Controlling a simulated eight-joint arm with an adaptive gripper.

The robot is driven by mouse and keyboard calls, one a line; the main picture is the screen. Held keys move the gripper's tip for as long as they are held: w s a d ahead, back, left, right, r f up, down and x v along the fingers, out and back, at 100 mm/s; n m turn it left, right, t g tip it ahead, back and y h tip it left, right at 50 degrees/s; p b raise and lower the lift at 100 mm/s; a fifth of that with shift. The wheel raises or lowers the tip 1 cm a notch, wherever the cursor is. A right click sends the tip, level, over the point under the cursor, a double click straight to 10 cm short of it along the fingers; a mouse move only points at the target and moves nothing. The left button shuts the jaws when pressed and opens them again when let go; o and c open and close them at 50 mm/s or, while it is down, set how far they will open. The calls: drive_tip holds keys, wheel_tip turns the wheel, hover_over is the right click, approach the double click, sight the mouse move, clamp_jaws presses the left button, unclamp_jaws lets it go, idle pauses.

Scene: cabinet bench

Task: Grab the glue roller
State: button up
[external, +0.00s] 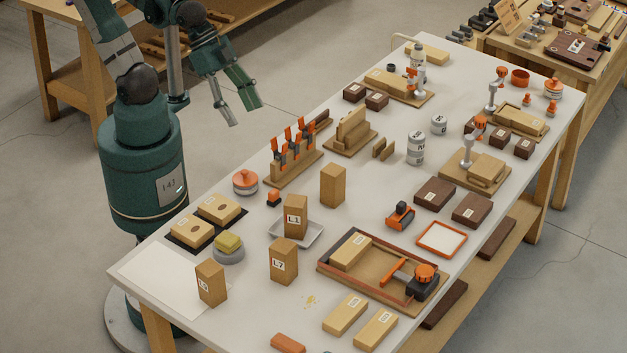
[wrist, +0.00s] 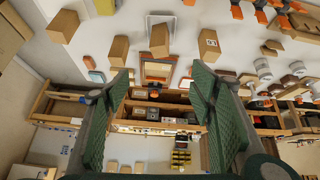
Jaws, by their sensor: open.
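My gripper (external: 246,113) is open and empty, held in the air left of the bench's back edge, well apart from everything on the bench. In the wrist view its two green fingers (wrist: 160,72) stand wide apart, with nothing between them. A small orange and black tool (external: 400,215) lies on the bench right of the middle; it may be the glue roller, but its shape is too small to be certain. Another orange and black tool with a round knob (external: 424,275) sits in the wooden frame (external: 327,265) nearby. I cannot pick out the roller in the wrist view.
The white-topped bench (external: 345,225) is crowded. Upright wooden blocks (external: 333,186) stand near its middle, with an orange-clamp rack (external: 292,160) behind. A shallow orange-rimmed tray (external: 441,239) and dark brown blocks (external: 434,194) lie near the right edge. Grey cans (external: 416,148) stand farther back.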

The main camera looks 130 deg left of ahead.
drive_tip(key=w+a+r+n+g, duration=0.15)
drive_tip(key=w+a+n, duration=0.25)
drive_tip(key=w, duration=0.7)
drive_tip(key=n+g+p, duration=0.1)
drive_tip(key=n+g, duration=0.4)
drive_tip(key=n, duration=0.8)
hover_over(401, 203)
wheel_tip(401, 203, down, 24)
drive_tip(key=shift+s+d+f, duration=0.15)
drive_tip(key=shift+f, duration=0.1)
drive_tip(key=shift+a+f, duration=0.25)
drive_tip(key=shift+f, duration=0.35)
drive_tip(key=shift+f, duration=1.3)
